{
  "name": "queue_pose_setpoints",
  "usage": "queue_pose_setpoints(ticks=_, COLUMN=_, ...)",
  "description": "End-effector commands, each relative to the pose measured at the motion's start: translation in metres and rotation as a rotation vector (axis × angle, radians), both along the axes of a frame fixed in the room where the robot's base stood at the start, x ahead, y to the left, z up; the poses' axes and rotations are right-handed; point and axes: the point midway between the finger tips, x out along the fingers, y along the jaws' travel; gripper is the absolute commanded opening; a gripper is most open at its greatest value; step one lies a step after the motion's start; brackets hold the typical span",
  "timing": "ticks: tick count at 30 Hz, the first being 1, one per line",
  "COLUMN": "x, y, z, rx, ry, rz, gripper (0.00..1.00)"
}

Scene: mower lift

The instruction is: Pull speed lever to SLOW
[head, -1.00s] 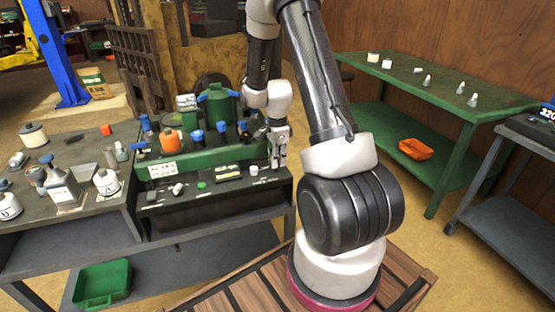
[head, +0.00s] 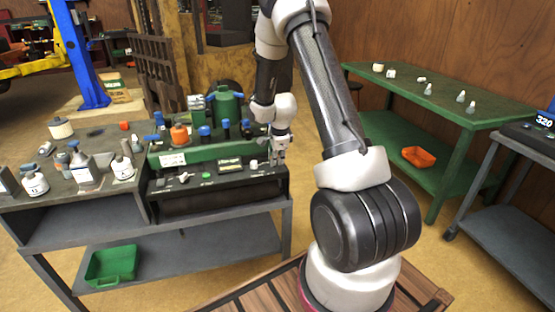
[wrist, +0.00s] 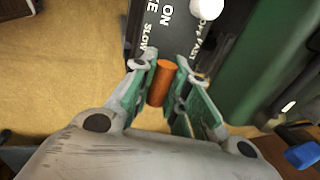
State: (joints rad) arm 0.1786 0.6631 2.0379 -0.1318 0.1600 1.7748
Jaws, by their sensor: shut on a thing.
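The orange speed lever (wrist: 160,83) stands between my fingers in the wrist view, just below the printed word SLOW on the dark panel (wrist: 175,30). My gripper (wrist: 163,75) is shut on it, with one green-padded finger on each side. In the head view my gripper (head: 278,152) is at the right end of the green control console (head: 215,155). The lever is too small to make out there. The lever's base is hidden in the wrist view. The word FAST is partly visible to the right of SLOW.
A white knob (wrist: 207,8) is on the panel near the lever. A green bench (head: 440,100) with small items is on the right. A dark cart (head: 515,185) stands beside it.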

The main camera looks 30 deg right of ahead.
Motion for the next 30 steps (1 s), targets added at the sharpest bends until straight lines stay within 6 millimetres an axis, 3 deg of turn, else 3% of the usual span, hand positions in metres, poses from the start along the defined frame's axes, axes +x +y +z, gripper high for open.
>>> queue_pose_setpoints(ticks=5, x=-0.001, y=0.0, z=0.0, rx=0.001, ry=0.002, rz=-0.001, gripper=0.0)
queue_pose_setpoints(ticks=6, x=-0.001, y=0.0, z=0.0, rx=0.001, ry=0.002, rz=-0.001, gripper=0.18)
queue_pose_setpoints(ticks=10, x=-0.001, y=0.0, z=0.0, rx=0.001, ry=0.002, rz=-0.001, gripper=0.4)
queue_pose_setpoints(ticks=21, x=-0.001, y=0.0, z=0.004, rx=0.001, ry=0.001, rz=-0.001, gripper=0.4)
queue_pose_setpoints(ticks=26, x=-0.007, y=0.002, z=0.028, rx=0.0, ry=-0.002, rz=-0.001, gripper=0.4)
queue_pose_setpoints(ticks=30, x=-0.016, y=0.004, z=0.059, rx=0.0, ry=-0.003, rz=-0.001, gripper=0.4)
